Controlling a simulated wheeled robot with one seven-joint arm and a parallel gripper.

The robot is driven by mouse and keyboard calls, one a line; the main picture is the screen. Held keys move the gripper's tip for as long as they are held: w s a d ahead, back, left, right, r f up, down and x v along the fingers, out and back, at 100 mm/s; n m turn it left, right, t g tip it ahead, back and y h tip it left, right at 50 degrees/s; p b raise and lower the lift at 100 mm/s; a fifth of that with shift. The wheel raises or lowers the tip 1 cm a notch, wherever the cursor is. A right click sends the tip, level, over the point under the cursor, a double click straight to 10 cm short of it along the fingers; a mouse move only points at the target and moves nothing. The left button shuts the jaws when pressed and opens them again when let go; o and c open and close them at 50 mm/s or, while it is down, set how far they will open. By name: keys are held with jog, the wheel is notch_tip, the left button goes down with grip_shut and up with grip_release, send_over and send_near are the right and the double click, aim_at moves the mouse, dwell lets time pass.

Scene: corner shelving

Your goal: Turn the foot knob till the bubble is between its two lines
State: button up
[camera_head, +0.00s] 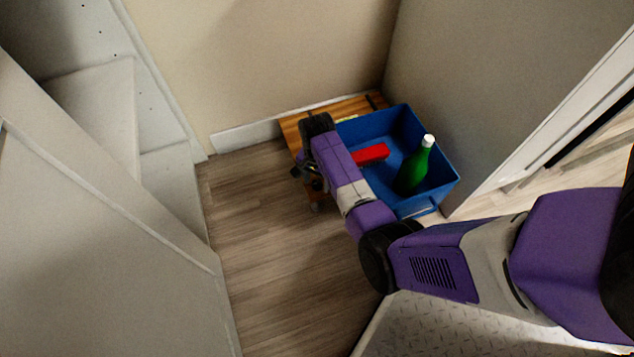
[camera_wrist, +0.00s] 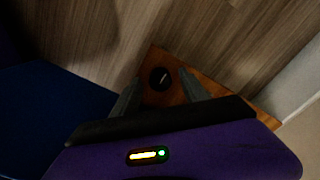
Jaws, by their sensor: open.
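A black round foot knob (camera_wrist: 160,79) with a pale line on its face sits at a corner of a wooden board (camera_wrist: 205,88) in the wrist view. My gripper (camera_wrist: 158,76) is open, with one finger on each side of the knob; I cannot tell whether they touch it. In the head view the wooden board (camera_head: 362,105) stands low by the wall, and my gripper (camera_head: 304,172) is at its left front corner. The knob is hidden there. A small yellowish strip (camera_head: 346,118) shows near the back of the board; no bubble or lines can be made out.
Walls close in behind and to the right. A grey cabinet (camera_head: 100,235) stands at left. The wood floor (camera_head: 265,240) between is clear.

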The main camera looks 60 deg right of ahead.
grip_shut()
jog(key=shift+r+p, duration=0.15)
jog(key=shift+p, duration=0.2)
jog(key=m+p, duration=0.2)
jog(key=shift+r+m+p, duration=0.1)
jog(key=shift+m+p, duration=0.2)
jog(key=shift+m, duration=0.1)
jog(key=m+p, duration=0.3)
jog(key=m, duration=0.2)
jog(key=m+p, duration=0.1)
jog(key=m, duration=0.4)
jog(key=shift+p, duration=0.4)
jog(key=m, duration=0.4)
jog(key=shift+f+p, duration=0.2)
jog(key=shift+p, duration=0.2)
jog(key=shift+m, duration=0.3)
